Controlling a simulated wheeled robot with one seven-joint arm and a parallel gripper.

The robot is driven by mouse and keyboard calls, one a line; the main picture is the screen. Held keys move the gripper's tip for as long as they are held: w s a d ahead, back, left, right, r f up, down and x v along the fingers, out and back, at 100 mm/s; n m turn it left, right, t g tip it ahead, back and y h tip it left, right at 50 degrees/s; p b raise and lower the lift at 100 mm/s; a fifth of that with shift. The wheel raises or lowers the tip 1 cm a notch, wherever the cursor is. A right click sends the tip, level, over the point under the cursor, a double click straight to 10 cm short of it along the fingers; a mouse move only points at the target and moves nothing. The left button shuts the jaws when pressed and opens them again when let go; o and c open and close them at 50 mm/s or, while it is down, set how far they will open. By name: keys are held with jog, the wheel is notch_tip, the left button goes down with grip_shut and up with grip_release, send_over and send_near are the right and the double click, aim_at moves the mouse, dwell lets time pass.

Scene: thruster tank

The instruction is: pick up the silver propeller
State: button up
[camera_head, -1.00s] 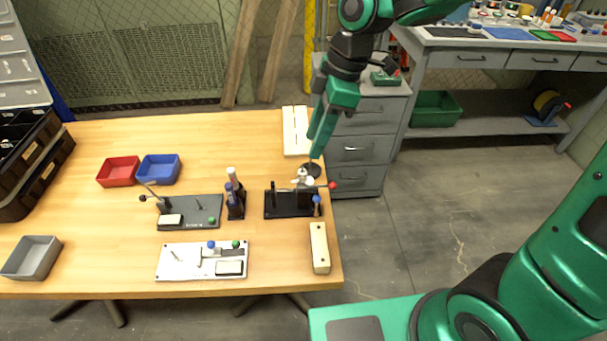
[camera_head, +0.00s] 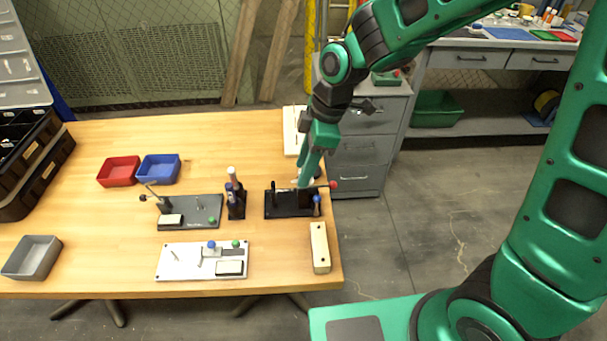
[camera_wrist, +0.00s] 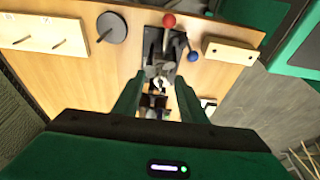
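The silver propeller (camera_wrist: 159,84) shows in the wrist view as a small pale shape at the black fixture (camera_wrist: 165,60), between my fingers. My gripper (camera_wrist: 158,92) has its two green fingers apart, one on each side of the propeller, with no visible grip on it. In the head view my gripper (camera_head: 304,184) points down over the far side of the black fixture (camera_head: 285,206) and hides most of the propeller. The fixture carries a lever with a red knob (camera_head: 333,184) and a blue-knobbed part (camera_head: 317,199).
A dark disc with a peg (camera_wrist: 111,28), a pegged pale board (camera_wrist: 45,33) and a wooden block (camera_head: 320,248) lie near the fixture. A bottle stand (camera_head: 235,207), a grey fixture (camera_head: 190,213) and a white plate (camera_head: 190,262) are to the left. Open tabletop lies behind them.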

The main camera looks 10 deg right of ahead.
jog(key=shift+c, duration=0.7)
grip_shut()
notch_tip(320, 180, up, 10)
